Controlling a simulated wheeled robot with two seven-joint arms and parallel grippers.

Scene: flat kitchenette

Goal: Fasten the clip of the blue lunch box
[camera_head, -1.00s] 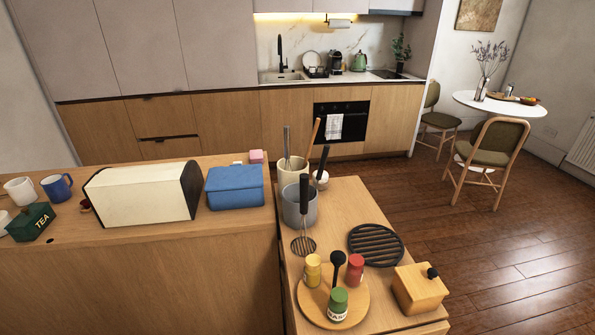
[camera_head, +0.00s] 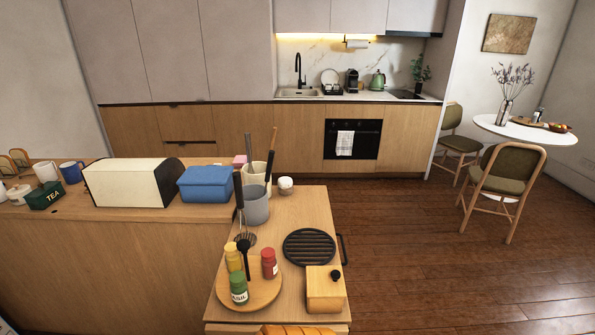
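The blue lunch box (camera_head: 206,184) sits on the wooden counter at the left, just right of the cream bread bin, with its lid on top. Its clip is too small to make out from here. Neither of my grippers shows in the head view.
A cream bread bin (camera_head: 126,183), a green tea tin (camera_head: 45,195) and mugs stand left of the box. Right of it, a grey utensil pot (camera_head: 256,206), a round spice board (camera_head: 262,293), a black trivet (camera_head: 309,247) and a wooden box (camera_head: 325,291) crowd the lower worktop.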

